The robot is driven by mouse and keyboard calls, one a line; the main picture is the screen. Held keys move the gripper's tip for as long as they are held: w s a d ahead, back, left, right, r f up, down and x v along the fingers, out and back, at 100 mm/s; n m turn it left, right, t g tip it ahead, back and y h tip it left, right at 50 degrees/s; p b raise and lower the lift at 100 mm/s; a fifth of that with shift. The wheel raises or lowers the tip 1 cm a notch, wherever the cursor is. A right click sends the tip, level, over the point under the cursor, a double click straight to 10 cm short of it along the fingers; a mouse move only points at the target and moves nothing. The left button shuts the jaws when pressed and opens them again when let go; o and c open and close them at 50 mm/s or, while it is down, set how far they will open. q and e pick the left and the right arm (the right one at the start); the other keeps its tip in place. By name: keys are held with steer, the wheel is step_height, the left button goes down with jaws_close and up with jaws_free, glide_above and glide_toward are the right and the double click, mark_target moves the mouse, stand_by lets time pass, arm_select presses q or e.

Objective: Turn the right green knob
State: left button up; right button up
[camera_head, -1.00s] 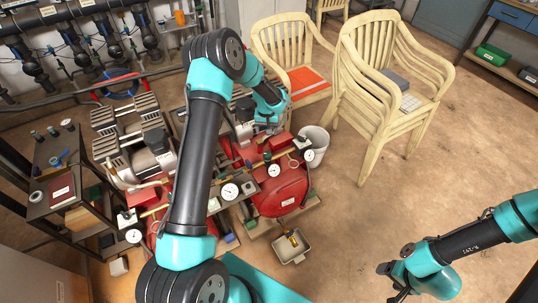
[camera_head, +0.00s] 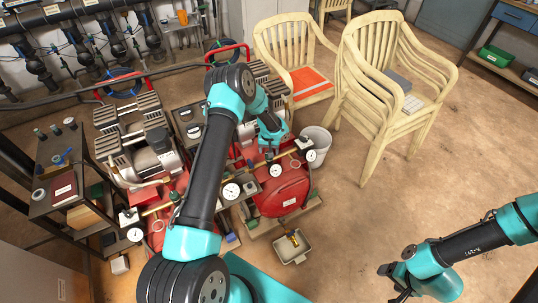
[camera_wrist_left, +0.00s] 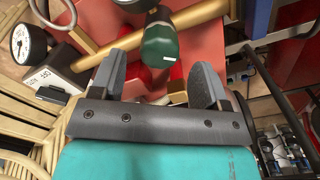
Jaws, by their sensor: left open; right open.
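A dark green knob (camera_wrist_left: 162,42) on a brass pipe (camera_wrist_left: 200,20) shows in the left wrist view, just beyond and between the spread fingers of my left gripper (camera_wrist_left: 158,85). The fingers are open, and no contact with the knob is visible. In the head view, my left gripper (camera_head: 268,150) points down over the red compressor tank (camera_head: 284,190); the arm largely hides the knob there. I cannot tell from the wrist view whether this is the right one. My right gripper (camera_head: 390,285) is open and empty over bare floor at lower right.
A pressure gauge (camera_wrist_left: 20,40) and labelled block (camera_wrist_left: 50,82) sit left of the knob in the wrist view. A white bucket (camera_head: 316,145) and stacked chairs (camera_head: 385,90) stand right of the compressor. A small tray (camera_head: 292,248) lies in front. The right floor is clear.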

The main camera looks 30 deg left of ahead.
arm_select(q)
steer(key=shift+f, duration=1.8)
steer(key=shift+c, duration=0.5)
steer(key=c, duration=0.8)
